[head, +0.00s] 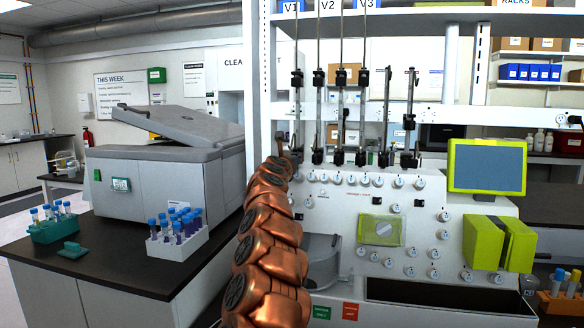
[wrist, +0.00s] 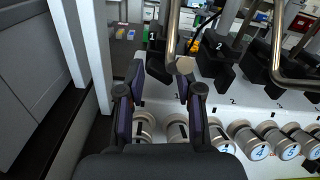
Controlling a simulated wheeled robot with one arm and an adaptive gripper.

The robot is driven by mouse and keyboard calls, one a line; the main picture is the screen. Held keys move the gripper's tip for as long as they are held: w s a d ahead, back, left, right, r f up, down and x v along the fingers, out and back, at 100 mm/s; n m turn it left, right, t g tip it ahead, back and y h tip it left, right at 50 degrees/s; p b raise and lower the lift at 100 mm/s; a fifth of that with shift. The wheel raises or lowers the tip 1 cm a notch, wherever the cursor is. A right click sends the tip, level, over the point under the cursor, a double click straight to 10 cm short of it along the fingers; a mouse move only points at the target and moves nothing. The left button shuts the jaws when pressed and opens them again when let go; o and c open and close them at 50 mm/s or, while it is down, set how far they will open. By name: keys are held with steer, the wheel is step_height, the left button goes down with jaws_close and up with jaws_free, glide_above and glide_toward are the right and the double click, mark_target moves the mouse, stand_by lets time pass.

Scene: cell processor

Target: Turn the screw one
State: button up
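My gripper (wrist: 160,80) is open in the wrist view, its two dark fingers apart with nothing held between them. A beige flat-ended screw head (wrist: 184,65) shows just beyond the right fingertip; I cannot tell whether they touch. A small "1" is marked on the white panel below it, so it may be screw one. Black clamps (wrist: 213,58) on metal rods stand to its right, one marked 2. In the head view the copper arm reaches to the left end of the cell processor (head: 345,216), beside the first rod; the gripper is mostly hidden there.
Several round knobs (wrist: 240,132) line the panel below and right of the gripper. A white upright post (wrist: 88,50) stands close on the left. The head view shows a green-framed screen (head: 486,166), a grey centrifuge (head: 165,180) and a tube rack (head: 178,243).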

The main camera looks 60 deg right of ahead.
steer(key=shift+f+m+b, duration=0.1)
steer(key=shift+m+b, duration=0.3)
steer(key=shift+m, duration=0.5)
steer(key=shift+a, duration=0.15)
steer(key=shift+s+a+b, duration=0.2)
steer(key=shift+a+b, duration=0.3)
steer(key=shift+b, duration=0.15)
steer(key=b+v, duration=0.6)
steer(key=w+a+r+n+t+y+p, duration=0.1)
steer(key=w+a+r+n+t, duration=0.3)
steer(key=a, duration=0.5)
steer(key=w+a+r+n+t+y+p, duration=0.2)
steer(key=w+a+r+n+t+y, duration=0.2)
steer(key=w+a+r+n, duration=0.1)
steer(key=w+a+r+n+t+y+p, duration=0.2)
steer(key=w+a+r+n+t, duration=0.2)
steer(key=a, duration=0.8)
steer(key=shift+w+a+r+n+t, duration=0.35)
steer(key=shift+r+n, duration=1)
steer(key=shift+n, duration=0.45)
